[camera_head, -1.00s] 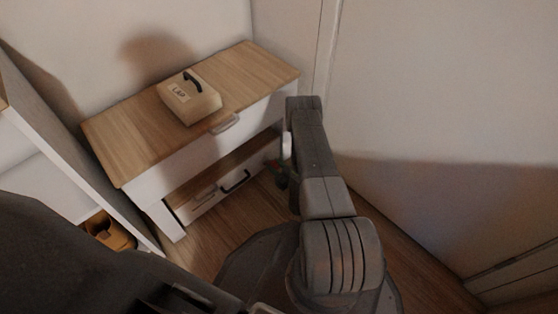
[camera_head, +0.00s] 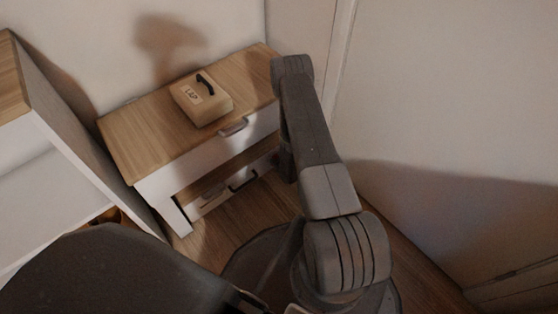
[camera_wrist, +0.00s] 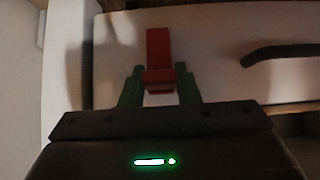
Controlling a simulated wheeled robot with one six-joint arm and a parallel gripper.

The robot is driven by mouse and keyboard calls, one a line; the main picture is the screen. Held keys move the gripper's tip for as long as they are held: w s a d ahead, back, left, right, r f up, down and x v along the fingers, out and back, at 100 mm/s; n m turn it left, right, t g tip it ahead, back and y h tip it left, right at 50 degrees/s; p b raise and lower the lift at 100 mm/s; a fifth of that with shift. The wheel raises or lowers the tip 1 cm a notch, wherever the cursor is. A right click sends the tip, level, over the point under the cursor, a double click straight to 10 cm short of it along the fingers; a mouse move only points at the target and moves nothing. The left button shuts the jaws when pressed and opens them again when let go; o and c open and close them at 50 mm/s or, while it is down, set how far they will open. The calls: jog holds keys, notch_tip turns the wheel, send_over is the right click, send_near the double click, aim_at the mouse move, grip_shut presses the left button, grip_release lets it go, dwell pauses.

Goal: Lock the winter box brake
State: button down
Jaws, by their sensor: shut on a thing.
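In the wrist view a red lever (camera_wrist: 158,48) stands upright against a pale front panel (camera_wrist: 220,45), which has a dark handle (camera_wrist: 285,52) to the right. My gripper (camera_wrist: 159,84) has its two green fingers on either side of the lever's lower end and is shut on it. In the head view the low box (camera_head: 222,199) with a black handle sits in the lower opening of the wood-topped cabinet. My arm hides the gripper and the lever there. Whether the brake is locked cannot be told.
The wood-topped cabinet (camera_head: 160,168) stands against the wall, with a labelled beige case (camera_head: 202,104) on top. A white shelf unit (camera_head: 85,150) with a wooden top stands at the left. A wall is close on the right. Some wooden floor (camera_head: 235,222) is clear before the cabinet.

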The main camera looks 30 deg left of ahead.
dwell(0.4)
jog(key=c, duration=1.1)
grip_release()
jog(key=p+v, duration=0.4)
jog(key=v, duration=0.9)
jog(key=shift+s+d+r, duration=0.1)
jog(key=shift+d+r, duration=0.1)
jog(key=shift+r, duration=0.1)
jog(key=b+x, duration=0.4)
jog(key=x, duration=0.9)
jog(key=shift+a+f, duration=0.25)
jog(key=shift+f, duration=0.05)
